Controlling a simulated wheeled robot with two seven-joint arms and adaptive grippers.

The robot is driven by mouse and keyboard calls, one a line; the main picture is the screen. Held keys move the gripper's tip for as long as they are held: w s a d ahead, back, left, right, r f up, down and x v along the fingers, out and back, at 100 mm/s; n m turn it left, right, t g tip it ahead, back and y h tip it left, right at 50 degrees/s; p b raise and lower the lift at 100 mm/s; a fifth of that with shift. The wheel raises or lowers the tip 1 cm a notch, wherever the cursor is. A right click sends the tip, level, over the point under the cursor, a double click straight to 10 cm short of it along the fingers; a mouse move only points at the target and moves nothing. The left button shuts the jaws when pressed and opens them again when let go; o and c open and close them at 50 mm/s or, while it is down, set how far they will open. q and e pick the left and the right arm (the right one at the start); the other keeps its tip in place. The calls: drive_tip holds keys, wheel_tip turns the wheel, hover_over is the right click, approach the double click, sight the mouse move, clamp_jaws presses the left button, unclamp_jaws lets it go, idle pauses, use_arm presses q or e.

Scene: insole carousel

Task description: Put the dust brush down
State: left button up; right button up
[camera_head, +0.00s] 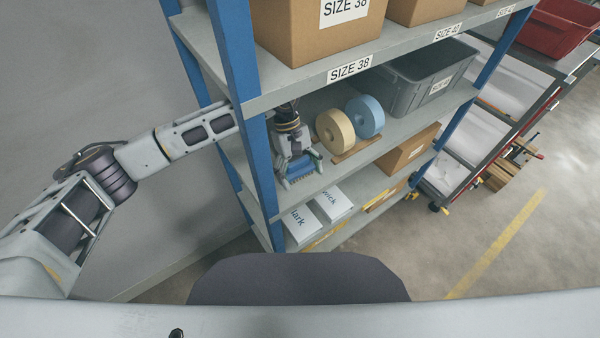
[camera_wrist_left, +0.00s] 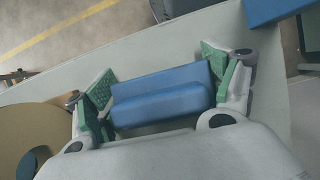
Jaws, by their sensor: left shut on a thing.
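The dust brush (camera_head: 299,168) has a blue body, and my left gripper (camera_head: 297,158) is shut on it. The arm reaches in from the left past the blue post, and the brush is at the front part of the middle shelf (camera_head: 341,166). In the left wrist view, the blue brush (camera_wrist_left: 160,95) lies between the green finger pads, with the grey shelf surface (camera_wrist_left: 140,50) beyond it. I cannot tell whether the brush touches the shelf. My right gripper is not in view.
A cream roll (camera_head: 334,130) and a blue roll (camera_head: 366,117) stand just right of the gripper. Farther right is a grey bin (camera_head: 425,85). A blue shelf post (camera_head: 258,180) is close on the left. White boxes (camera_head: 333,203) sit on the shelf below.

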use_arm(q)
drive_tip(key=shift+f, duration=0.15)
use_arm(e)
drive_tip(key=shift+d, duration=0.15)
use_arm(q)
drive_tip(key=o, duration=1.3)
drive_tip(key=shift+c, duration=0.2)
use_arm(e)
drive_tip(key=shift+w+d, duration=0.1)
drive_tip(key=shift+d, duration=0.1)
use_arm(q)
drive_tip(key=shift+p, duration=0.3)
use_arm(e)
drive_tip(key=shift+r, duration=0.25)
